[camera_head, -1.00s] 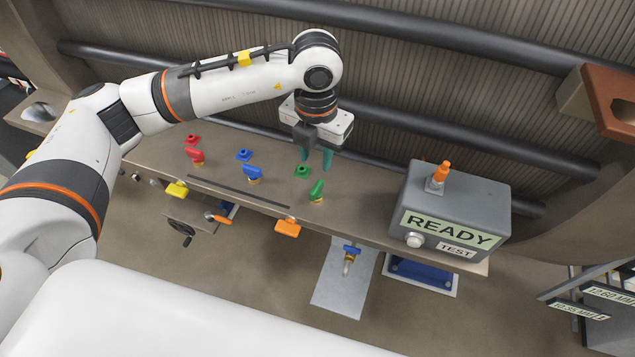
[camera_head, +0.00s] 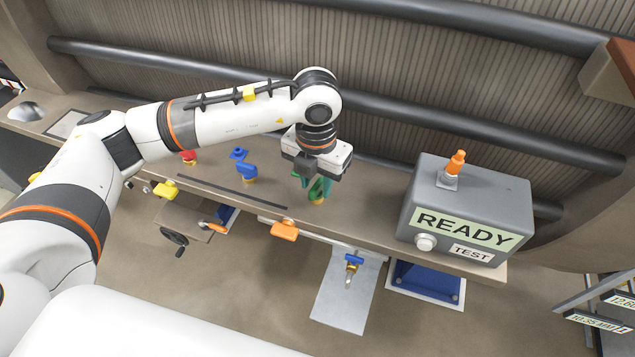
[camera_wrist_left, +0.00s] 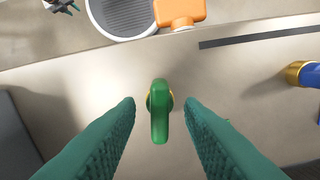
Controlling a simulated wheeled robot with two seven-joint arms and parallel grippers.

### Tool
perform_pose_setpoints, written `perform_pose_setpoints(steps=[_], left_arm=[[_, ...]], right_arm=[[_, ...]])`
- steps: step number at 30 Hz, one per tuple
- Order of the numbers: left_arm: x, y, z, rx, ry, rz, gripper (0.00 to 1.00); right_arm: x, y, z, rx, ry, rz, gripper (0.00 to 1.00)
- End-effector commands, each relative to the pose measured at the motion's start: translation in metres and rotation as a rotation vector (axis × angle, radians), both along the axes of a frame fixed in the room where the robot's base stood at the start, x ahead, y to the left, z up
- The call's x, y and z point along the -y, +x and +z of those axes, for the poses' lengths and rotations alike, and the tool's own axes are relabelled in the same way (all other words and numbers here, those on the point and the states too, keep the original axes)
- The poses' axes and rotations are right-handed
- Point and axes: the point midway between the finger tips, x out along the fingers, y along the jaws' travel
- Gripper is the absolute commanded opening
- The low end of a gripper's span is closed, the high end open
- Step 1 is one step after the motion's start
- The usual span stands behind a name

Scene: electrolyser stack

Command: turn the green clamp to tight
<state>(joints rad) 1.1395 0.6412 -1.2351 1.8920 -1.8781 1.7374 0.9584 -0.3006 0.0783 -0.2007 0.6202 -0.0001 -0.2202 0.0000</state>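The green clamp (camera_head: 317,196) is a green lever handle on a brass base, on the bench between the blue handle and the grey box. My left gripper (camera_head: 319,187) is over it and partly hides it in the head view. In the left wrist view the green clamp (camera_wrist_left: 160,118) stands between the two teal fingers of my left gripper (camera_wrist_left: 159,104). The fingers are open, with a clear gap on each side of the handle. The handle's long side runs roughly along the fingers there. My right gripper is not in view.
A blue handle (camera_head: 247,171) and a red handle (camera_head: 188,157) stand to the left on the bench. The grey box reading READY (camera_head: 465,210) stands to the right. A dark pipe (camera_head: 440,122) runs behind.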

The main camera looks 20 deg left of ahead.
Motion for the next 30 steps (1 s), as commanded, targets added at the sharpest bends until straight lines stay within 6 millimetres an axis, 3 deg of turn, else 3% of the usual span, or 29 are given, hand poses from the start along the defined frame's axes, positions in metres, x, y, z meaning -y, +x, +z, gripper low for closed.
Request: perform_pose_setpoints(steps=[2, 8, 16, 30], left_arm=[[0.000, 0.000, 0.000, 0.000, 0.000, 0.000, 0.31], [0.000, 0.000, 0.000, 0.000, 0.000, 0.000, 0.00], [0.000, 0.000, -0.002, 0.000, 0.000, -0.039, 0.00], [0.000, 0.000, -0.003, 0.001, 0.000, -0.322, 0.00]], right_arm=[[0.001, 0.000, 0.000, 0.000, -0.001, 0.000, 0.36], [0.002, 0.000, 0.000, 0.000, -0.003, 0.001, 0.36], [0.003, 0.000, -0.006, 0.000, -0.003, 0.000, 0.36], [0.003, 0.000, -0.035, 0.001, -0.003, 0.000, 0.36]])
